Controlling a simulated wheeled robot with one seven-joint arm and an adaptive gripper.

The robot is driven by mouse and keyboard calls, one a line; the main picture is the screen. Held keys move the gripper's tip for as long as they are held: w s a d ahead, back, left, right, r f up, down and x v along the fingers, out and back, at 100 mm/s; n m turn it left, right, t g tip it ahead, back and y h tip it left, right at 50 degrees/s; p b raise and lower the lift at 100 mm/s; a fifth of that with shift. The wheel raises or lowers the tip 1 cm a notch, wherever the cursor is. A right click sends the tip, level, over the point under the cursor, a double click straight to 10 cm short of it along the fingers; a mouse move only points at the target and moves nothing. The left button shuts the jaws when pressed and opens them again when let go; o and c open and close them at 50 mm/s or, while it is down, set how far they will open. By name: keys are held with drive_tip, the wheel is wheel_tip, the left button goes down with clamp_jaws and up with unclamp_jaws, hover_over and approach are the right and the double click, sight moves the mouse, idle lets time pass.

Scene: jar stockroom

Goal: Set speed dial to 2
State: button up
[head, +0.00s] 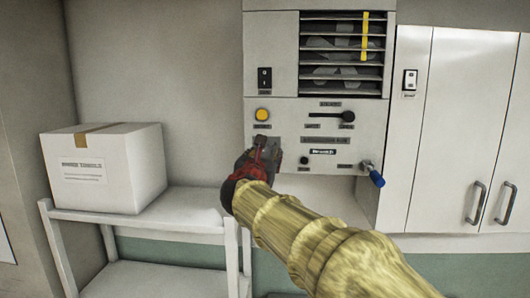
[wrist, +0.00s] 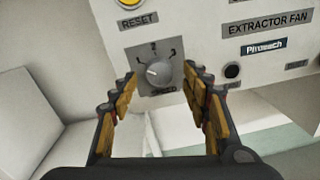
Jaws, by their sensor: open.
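The speed dial (wrist: 159,73) is a round grey knob on a darker square plate, on the front of the extractor fan unit. In the wrist view its plate has marks around the top, with a 2 at the top middle. The knob's pale pointer line looks turned toward the left; its exact setting is hard to read. My gripper (wrist: 158,98) is open, with one finger on each side of the dial plate and nothing between them. In the head view my gripper (head: 264,150) covers the dial.
A yellow reset button (head: 262,115) sits above the dial. A slider (head: 347,116), a small black knob (head: 304,160) and a blue-handled lever (head: 376,178) are to the right. A white box (head: 104,165) stands on a shelf (head: 185,221) at left. White cabinets (head: 465,130) stand at right.

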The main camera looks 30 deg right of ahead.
sight(266, 151)
drive_tip(key=shift+x, duration=1.1)
drive_tip(key=shift+a, duration=0.1)
drive_tip(key=shift+c, duration=1.1)
drive_tip(key=c, duration=0.9)
